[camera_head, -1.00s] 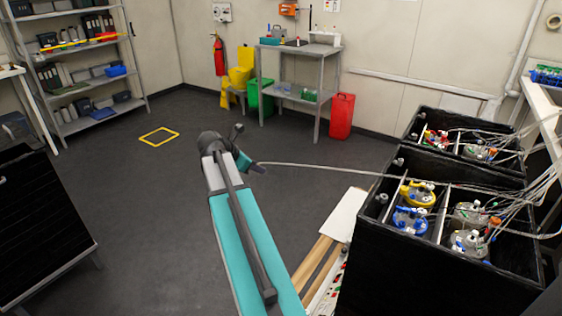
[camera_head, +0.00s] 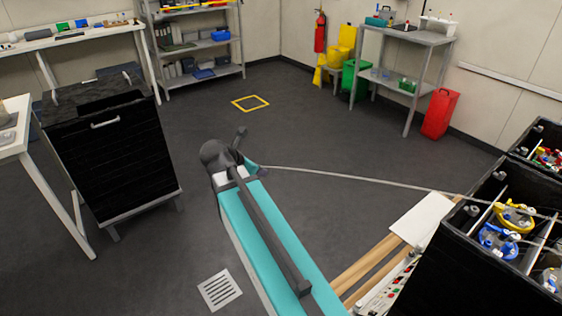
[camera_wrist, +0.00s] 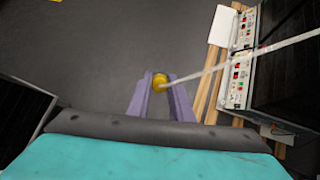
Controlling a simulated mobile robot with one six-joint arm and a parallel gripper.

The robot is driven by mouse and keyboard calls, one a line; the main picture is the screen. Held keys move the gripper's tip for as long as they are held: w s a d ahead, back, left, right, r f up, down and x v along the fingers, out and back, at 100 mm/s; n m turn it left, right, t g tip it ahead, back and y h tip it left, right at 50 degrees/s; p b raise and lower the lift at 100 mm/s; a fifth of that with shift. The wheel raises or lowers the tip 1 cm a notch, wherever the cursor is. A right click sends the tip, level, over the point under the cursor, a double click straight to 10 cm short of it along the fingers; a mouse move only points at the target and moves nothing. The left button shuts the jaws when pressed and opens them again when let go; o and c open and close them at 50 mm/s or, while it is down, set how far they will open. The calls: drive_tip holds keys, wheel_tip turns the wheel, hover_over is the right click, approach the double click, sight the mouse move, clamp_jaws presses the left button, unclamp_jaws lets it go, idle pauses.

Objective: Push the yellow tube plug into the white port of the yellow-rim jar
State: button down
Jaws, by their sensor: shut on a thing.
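My gripper (camera_wrist: 160,88) is shut on the yellow tube plug (camera_wrist: 160,80), held between the purple fingers in the wrist view. A pale tube runs from the plug to the right. In the head view my arm hides the plug, and the tube (camera_head: 350,178) stretches from my gripper (camera_head: 258,170) to the black box at the right. The yellow-rim jar (camera_head: 514,215) stands in a compartment of that box, well to the right of my gripper. I cannot make out its white port clearly.
The black box (camera_head: 450,270) has high walls. A blue-rim jar (camera_head: 497,241) stands beside the yellow-rim jar, and a red one (camera_head: 548,157) is in the box behind. A black cabinet (camera_head: 115,160) stands at left. The floor (camera_head: 330,215) around my gripper is clear.

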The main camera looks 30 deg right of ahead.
drive_tip(key=a+n+t+y, duration=0.1)
drive_tip(key=a, duration=0.8)
drive_tip(key=shift+s+f+n, duration=0.2)
drive_tip(key=shift+f+n, duration=0.2)
drive_tip(key=shift+a, duration=0.2)
